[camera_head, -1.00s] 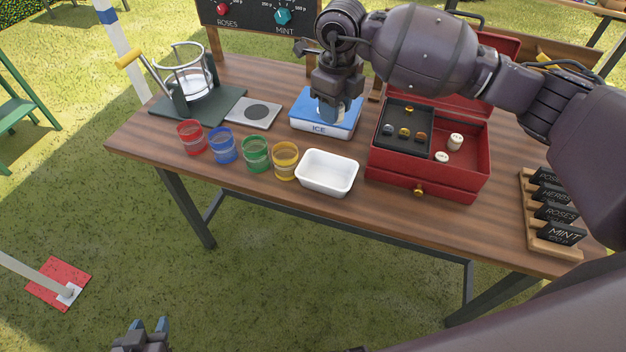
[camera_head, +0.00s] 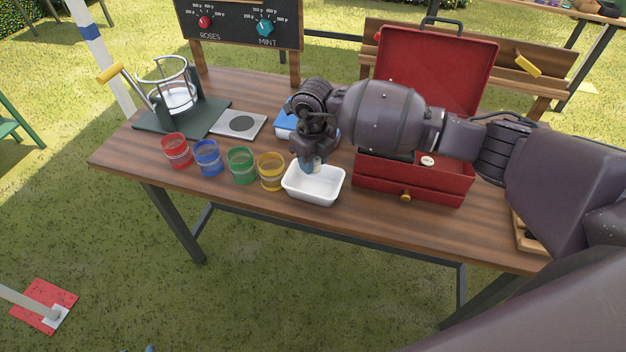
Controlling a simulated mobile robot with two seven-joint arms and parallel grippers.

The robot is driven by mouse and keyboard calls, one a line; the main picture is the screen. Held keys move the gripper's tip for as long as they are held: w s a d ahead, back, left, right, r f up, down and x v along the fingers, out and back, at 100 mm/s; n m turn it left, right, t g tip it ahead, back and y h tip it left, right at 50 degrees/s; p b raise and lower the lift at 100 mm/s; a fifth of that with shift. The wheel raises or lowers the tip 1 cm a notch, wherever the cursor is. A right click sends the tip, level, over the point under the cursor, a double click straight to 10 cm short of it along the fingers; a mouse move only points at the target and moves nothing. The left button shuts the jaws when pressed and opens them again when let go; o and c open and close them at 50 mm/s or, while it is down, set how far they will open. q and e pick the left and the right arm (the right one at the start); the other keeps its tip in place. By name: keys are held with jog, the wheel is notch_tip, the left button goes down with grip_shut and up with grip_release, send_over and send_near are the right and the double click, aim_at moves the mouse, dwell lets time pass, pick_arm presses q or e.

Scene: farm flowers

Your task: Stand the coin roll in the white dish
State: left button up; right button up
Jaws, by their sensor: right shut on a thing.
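The white dish (camera_head: 313,187) stands empty, as far as I can see, near the table's front edge. My right gripper (camera_head: 312,162) points down over the dish's back part and is shut on a small pale piece, which I take as the coin roll (camera_head: 316,168). The fingers hide most of it, and I cannot tell whether its lower end touches the dish floor.
A yellow cup (camera_head: 271,174) stands close left of the dish, with green, blue and red cups beyond. The open red cash box (camera_head: 410,187) is close on the right, with a pale roll (camera_head: 428,160) inside. The blue-topped ICE box (camera_head: 287,125) is behind my gripper.

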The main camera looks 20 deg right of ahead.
aim_at(313, 189)
jog(key=shift+f+b, duration=0.3)
jog(key=shift+f, duration=3.3)
jog(key=shift+f, duration=0.15)
jog(key=o, duration=0.7)
notch_tip(313, 189, up, 12)
jog(key=shift+r+p, duration=0.2)
jog(key=shift+p, duration=0.2)
